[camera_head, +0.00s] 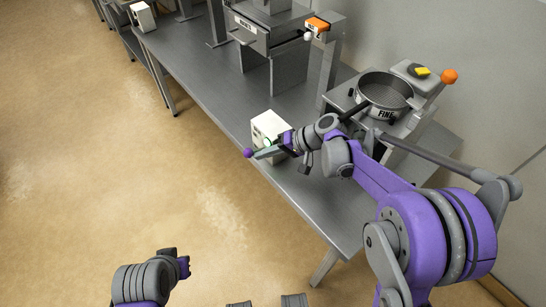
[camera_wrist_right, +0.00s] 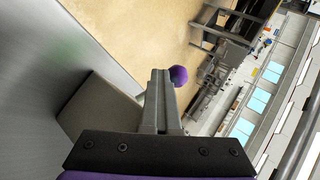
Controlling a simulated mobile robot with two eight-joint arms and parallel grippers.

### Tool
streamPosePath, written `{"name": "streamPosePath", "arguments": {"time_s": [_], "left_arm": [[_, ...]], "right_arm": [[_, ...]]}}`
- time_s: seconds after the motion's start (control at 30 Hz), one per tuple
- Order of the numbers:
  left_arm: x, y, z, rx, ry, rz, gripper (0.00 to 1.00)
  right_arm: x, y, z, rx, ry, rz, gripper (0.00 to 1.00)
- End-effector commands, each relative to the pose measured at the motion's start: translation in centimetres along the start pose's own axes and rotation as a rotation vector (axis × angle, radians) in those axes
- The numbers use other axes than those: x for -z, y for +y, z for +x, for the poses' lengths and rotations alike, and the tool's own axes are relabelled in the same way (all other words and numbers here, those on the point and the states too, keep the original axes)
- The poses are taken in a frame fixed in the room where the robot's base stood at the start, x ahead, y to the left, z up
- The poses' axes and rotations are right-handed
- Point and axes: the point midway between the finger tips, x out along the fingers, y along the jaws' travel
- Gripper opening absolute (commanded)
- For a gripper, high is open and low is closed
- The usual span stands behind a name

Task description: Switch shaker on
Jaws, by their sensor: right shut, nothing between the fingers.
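A pale switch box (camera_head: 268,126) stands at the front edge of the bench, with a small green glow on its near side. A purple ball (camera_head: 248,153) shows just beyond my right fingertips. My right gripper (camera_head: 262,154) is shut and empty in front of the box. In the right wrist view the shut fingers (camera_wrist_right: 160,85) point at the purple ball (camera_wrist_right: 179,75), close by; contact cannot be told. The box (camera_wrist_right: 100,118) is left of the fingers. A round sieve pan marked FINE (camera_head: 385,92) sits on a grey unit behind my right arm.
The grey bench (camera_head: 205,75) runs to the upper left. An orange ball knob (camera_head: 449,76) and a yellow piece (camera_head: 422,71) are by the pan. A drawer-like unit (camera_head: 265,30) and an orange-topped post (camera_head: 318,24) stand farther back. The tan floor left of the bench is clear.

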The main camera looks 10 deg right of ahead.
Motion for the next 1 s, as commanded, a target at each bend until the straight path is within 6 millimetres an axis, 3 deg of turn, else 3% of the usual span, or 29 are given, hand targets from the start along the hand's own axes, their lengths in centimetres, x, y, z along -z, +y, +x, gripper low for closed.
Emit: {"name": "streamPosePath", "arguments": {"time_s": [0.17, 0.37, 0.5, 0.6, 0.77, 1.0], "left_arm": [[0.0, 0.0, 0.0, 0.000, 0.000, 0.000, 0.00], [-0.7, 0.0, 1.4, 0.000, -0.005, 0.000, 0.00], [-0.2, 0.0, 0.5, 0.000, -0.002, 0.000, 0.00], [-0.2, 0.0, 0.5, 0.000, -0.002, 0.000, 0.00], [0.0, 0.0, 0.1, 0.000, 0.000, 0.000, 0.00], [0.3, 0.0, -0.7, 0.000, 0.002, 0.000, 0.00]], "right_arm": [[0.0, -0.2, 0.1, 0.008, 0.000, 0.001, 0.00], [-0.3, 1.4, 1.3, 0.006, -0.001, 0.001, 0.00], [-0.7, 1.1, 1.6, -0.138, 0.053, -0.117, 0.00], [-0.8, 2.5, 2.4, -0.212, 0.081, -0.172, 0.00], [-0.8, 2.9, 2.6, -0.381, 0.146, -0.309, 0.00], [-1.6, 1.5, -1.9, -0.397, 0.155, -0.312, 0.00]]}}
